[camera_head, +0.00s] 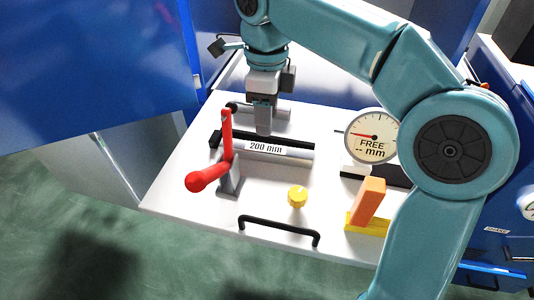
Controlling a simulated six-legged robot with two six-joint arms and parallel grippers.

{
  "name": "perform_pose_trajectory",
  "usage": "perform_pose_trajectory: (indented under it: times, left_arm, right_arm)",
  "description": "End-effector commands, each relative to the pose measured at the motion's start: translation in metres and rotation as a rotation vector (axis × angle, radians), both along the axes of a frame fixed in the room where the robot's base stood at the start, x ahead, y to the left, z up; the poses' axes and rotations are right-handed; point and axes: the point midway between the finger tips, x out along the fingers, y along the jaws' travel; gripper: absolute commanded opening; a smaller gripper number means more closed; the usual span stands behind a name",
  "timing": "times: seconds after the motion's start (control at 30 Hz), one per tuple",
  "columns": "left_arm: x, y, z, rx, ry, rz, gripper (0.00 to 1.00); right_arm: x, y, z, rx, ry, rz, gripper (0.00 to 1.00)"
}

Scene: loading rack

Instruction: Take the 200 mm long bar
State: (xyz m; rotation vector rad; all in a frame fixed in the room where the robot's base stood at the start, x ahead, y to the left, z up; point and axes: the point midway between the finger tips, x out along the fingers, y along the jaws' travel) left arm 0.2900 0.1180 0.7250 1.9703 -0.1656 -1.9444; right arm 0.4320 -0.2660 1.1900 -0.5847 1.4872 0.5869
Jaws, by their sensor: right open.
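The 200 mm bar (300,154) is a pale bar with a "200 mm" label, lying across the white work surface (185,185) along a black strip. My right gripper (264,128) points down from above, its fingertips at the black strip just over the bar's label. It is open, though the gap between its fingers is hard to see from this angle. I cannot tell whether it touches the bar. The bar's left end is partly hidden behind the red lever. My left gripper is not in view.
A red-handled lever (226,150) stands close left of the gripper. A dial gauge reading "FREE -- mm" (372,137), an orange block (369,200), a yellow knob (298,196) and a black handle (279,229) are on the surface. A blue panel (90,70) rises at the left.

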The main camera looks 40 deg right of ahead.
Motion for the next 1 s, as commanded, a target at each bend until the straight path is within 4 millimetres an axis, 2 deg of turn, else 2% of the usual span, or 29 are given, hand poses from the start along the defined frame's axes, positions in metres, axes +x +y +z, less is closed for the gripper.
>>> perform_pose_trajectory:
  times: [0.03, 0.1, 0.33, 0.6, 0.87, 0.9, 0.97, 1.0]
  left_arm:
    - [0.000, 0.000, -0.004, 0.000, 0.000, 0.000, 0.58]
    - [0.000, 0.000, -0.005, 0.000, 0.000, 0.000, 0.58]
    - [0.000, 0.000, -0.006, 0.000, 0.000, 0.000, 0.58]
    - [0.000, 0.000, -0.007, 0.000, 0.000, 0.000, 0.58]
    - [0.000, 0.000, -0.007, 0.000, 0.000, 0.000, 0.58]
    - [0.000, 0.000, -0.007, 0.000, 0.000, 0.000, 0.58]
    - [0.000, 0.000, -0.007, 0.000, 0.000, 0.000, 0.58]
    - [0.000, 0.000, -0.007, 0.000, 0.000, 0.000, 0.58]
  right_arm:
    - [-0.001, 0.000, -0.012, 0.000, 0.003, 0.001, 0.45]
    - [0.000, 0.001, -0.021, 0.000, 0.003, 0.001, 0.45]
    - [0.002, -0.001, -0.039, 0.000, 0.003, 0.000, 0.45]
    - [0.004, -0.003, -0.079, 0.001, 0.002, 0.002, 0.45]
    - [0.004, -0.004, -0.083, 0.001, 0.001, 0.001, 0.45]
    - [0.004, -0.004, -0.083, 0.001, 0.001, 0.001, 0.38]
    - [0.004, -0.004, -0.083, 0.001, 0.001, 0.001, 0.19]
    - [0.004, -0.004, -0.083, 0.001, 0.001, 0.001, 0.06]
